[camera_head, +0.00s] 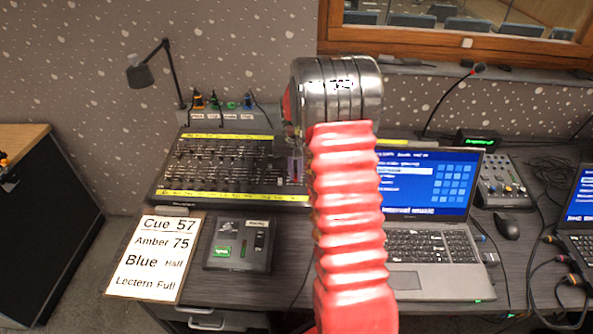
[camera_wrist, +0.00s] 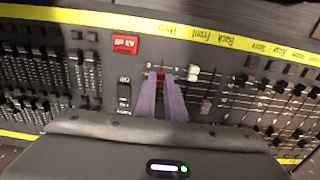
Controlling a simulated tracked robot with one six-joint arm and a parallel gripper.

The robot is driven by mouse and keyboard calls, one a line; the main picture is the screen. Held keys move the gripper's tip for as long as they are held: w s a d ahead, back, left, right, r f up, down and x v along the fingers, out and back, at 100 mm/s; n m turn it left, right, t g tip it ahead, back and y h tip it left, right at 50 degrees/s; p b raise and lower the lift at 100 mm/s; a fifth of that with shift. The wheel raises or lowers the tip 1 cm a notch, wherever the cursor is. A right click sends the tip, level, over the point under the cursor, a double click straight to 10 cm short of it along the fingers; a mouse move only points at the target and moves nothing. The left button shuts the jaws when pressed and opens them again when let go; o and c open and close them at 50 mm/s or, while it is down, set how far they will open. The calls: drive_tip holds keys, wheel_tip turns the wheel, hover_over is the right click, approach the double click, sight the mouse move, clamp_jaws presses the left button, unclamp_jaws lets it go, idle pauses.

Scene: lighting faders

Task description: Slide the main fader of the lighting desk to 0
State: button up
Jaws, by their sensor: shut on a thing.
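The lighting desk (camera_head: 230,196) is a dark console with yellow label strips and rows of faders, at the centre left in the head view. In the wrist view its labels are upside down. A red fader cap (camera_wrist: 160,77) sits in a slot below a label that seems to read Main. My gripper (camera_wrist: 161,82) has its two purple fingers shut on this cap, one on each side. The fingers hide part of the slot. In the head view my gripper (camera_head: 295,169) is at the desk's right end, and my arm covers part of that end.
A white fader cap (camera_wrist: 193,72) is close beside the right finger, and a red button (camera_wrist: 125,44) is at the upper left. A laptop (camera_head: 432,245) is right of my arm. A small control box (camera_head: 240,245) and a cue sheet (camera_head: 155,258) lie in front.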

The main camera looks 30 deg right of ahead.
drive_tip(key=shift+s+a, duration=0.5)
drive_tip(key=shift+s, duration=0.3)
drive_tip(key=o, duration=0.5)
drive_tip(key=shift+c, duration=0.2)
drive_tip(key=shift+r, duration=1.2)
drive_tip(key=shift+a+r, duration=0.1)
drive_tip(key=shift+r, duration=0.5)
wheel_tip(320, 180, up, 12)
drive_tip(key=s, duration=0.1)
drive_tip(key=shift+a+r, duration=0.2)
drive_tip(key=shift+a, duration=0.15)
drive_tip(key=shift+w, duration=0.15)
